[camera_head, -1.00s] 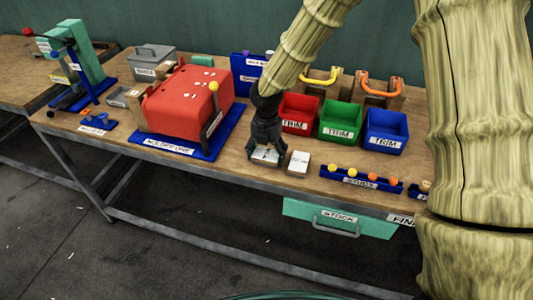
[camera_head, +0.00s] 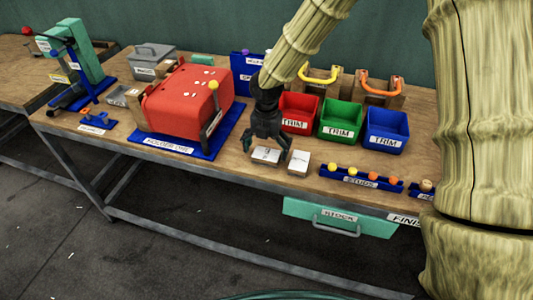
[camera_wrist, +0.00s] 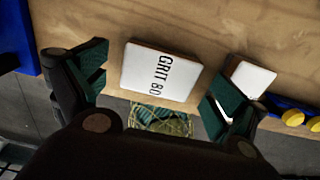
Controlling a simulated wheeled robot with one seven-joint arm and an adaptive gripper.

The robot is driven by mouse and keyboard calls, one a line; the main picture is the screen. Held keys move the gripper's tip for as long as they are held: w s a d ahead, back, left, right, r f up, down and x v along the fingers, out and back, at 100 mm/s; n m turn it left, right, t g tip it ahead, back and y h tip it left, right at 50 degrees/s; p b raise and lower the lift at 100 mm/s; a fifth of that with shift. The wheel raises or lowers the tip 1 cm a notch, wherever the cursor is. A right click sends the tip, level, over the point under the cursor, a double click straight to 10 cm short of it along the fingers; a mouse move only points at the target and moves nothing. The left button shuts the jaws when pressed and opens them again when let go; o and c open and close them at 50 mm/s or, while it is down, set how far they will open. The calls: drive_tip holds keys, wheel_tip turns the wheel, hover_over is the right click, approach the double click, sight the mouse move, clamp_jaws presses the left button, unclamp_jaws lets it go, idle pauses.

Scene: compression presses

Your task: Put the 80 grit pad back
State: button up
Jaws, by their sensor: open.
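The 80 grit pad (camera_head: 265,156), a pale flat block, lies on the wooden bench near its front edge. In the wrist view the pad (camera_wrist: 160,72) shows the label "GRIT 80" on its top. My gripper (camera_head: 268,143) is open and empty just above the pad. In the wrist view my fingers (camera_wrist: 155,88) are spread wide, one on each side of the pad and clear of it. A second pale block (camera_head: 299,163) lies just right of the pad; it also shows beside my right finger (camera_wrist: 252,77).
A red press (camera_head: 188,97) on a blue base stands left of my gripper. Red (camera_head: 297,112), green (camera_head: 341,120) and blue (camera_head: 386,130) trim bins stand to the right. A blue stud rack (camera_head: 361,181) lies along the front edge.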

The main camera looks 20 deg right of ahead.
sight(267, 153)
wheel_tip(267, 153, up, 10)
drive_tip(key=shift+b, duration=0.45)
